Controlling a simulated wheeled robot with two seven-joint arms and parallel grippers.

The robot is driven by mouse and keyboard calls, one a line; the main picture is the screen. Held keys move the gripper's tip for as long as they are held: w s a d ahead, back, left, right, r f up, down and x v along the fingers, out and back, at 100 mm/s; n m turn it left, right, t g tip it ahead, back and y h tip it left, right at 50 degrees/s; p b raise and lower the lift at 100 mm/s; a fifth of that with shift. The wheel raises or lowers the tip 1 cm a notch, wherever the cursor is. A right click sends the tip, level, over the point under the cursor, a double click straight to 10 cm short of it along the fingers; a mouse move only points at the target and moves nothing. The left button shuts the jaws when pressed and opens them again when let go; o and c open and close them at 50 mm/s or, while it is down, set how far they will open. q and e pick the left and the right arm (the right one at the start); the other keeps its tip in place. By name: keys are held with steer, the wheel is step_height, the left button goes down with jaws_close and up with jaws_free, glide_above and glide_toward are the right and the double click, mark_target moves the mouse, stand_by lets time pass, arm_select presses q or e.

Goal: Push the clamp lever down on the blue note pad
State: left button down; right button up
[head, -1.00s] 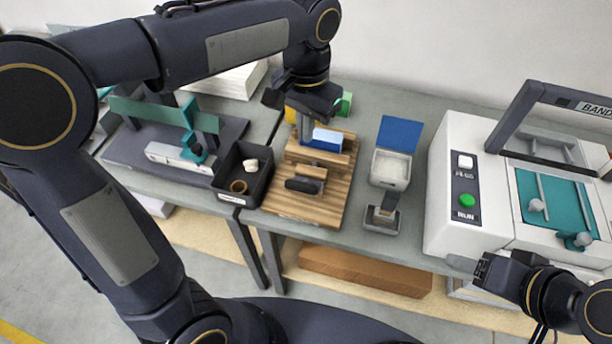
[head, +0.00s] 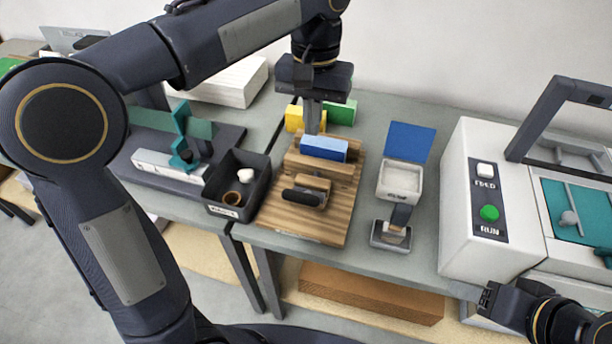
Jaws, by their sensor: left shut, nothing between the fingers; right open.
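The blue note pad (head: 324,148) sits in a wooden clamp jig (head: 336,204) on the table. The clamp lever, with a dark handle (head: 303,196), lies low across the front of the jig, in front of the pad. My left gripper (head: 314,130) is shut and empty, pointing down. Its fingertips show just above or behind the pad's upper edge; I cannot tell whether they touch it. My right gripper (head: 488,300) is open and empty at the lower right, well away from the jig, before the white machine.
Yellow (head: 293,118) and green (head: 342,112) blocks stand behind the jig. A black bin (head: 222,210) with small parts is left of it. A blue-lidded device (head: 401,180) is right of it, then the white machine (head: 462,240). Bare table lies between these.

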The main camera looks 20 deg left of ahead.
arm_select(q)
steer(key=b, duration=0.1)
glide_toward(305, 197)
steer(key=w+f, duration=0.5)
steer(key=shift+s+a+f, duration=0.15)
steer(key=shift+s+f, duration=0.2)
steer(key=shift+s, duration=0.25)
steer(key=shift+s+a+f, duration=0.1)
steer(key=shift+s+f, duration=0.25)
steer(key=shift+s, duration=0.25)
steer(key=shift+s+f, duration=0.4)
steer(key=shift+s, duration=0.05)
steer(key=s+f+t+b, duration=0.2)
steer(key=t+b, duration=0.1)
steer(key=b, duration=0.3)
steer(key=s+f+t+b, duration=0.2)
steer(key=b, duration=0.4)
steer(key=s+f+t+b, duration=0.2)
steer(key=t+b, duration=0.1)
steer(key=b, duration=0.4)
steer(key=shift+s+a+t, duration=0.1)
steer(key=shift+s+t, duration=0.05)
steer(key=shift+t, duration=0.15)
steer(key=shift+s+f+t+b, duration=0.2)
steer(key=shift+t+b, duration=0.3)
steer(key=shift+b, duration=0.5)
